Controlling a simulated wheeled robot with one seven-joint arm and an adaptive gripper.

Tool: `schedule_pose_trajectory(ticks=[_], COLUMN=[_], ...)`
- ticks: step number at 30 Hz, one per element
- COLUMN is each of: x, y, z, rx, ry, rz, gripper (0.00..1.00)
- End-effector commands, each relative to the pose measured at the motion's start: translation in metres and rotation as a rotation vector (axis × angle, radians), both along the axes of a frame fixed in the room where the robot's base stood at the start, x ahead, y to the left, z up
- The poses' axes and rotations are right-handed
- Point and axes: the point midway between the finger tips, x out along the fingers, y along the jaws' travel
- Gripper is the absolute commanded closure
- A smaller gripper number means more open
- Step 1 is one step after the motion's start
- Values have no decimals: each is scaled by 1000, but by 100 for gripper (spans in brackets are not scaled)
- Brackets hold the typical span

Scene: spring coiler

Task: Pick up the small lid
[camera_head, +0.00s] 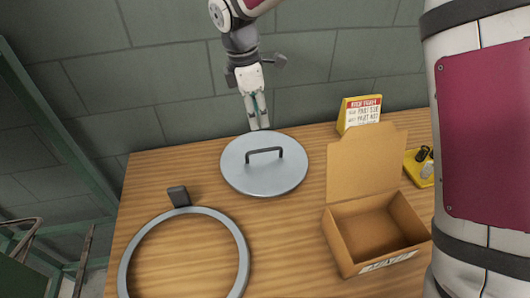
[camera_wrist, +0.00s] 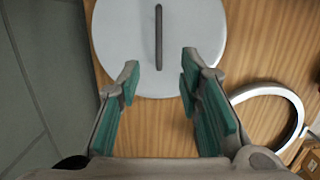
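The lid (camera_head: 265,180) is a flat, round grey disc lying on the wooden table, with a dark bar handle (camera_head: 264,152) across its top. In the wrist view the lid (camera_wrist: 120,32) is ahead of the fingers, and its handle (camera_wrist: 158,30) runs lengthwise in line with the gap between them. My gripper (camera_head: 259,126) is at the lid's far edge, above the table's back side, pointing down. In the wrist view my gripper (camera_wrist: 160,64) is open and empty, its green-padded fingers apart. Whether a fingertip touches the lid cannot be told.
A grey ring (camera_head: 243,250) with a dark block (camera_head: 179,196) lies at the front left. An open cardboard box (camera_head: 340,238) stands to the right, flap raised. A yellow sign (camera_head: 359,112) and yellow item (camera_head: 416,170) are behind it. A block wall (camera_head: 160,85) rises behind the table.

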Motion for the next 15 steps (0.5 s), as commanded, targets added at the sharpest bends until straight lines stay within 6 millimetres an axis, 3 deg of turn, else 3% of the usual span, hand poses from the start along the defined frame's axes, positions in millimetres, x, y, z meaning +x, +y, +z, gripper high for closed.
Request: schedule_pose_trajectory(ticks=[15], x=[4], y=[-9], z=[-79], rx=[-1], ry=[6], rz=[9], gripper=[67])
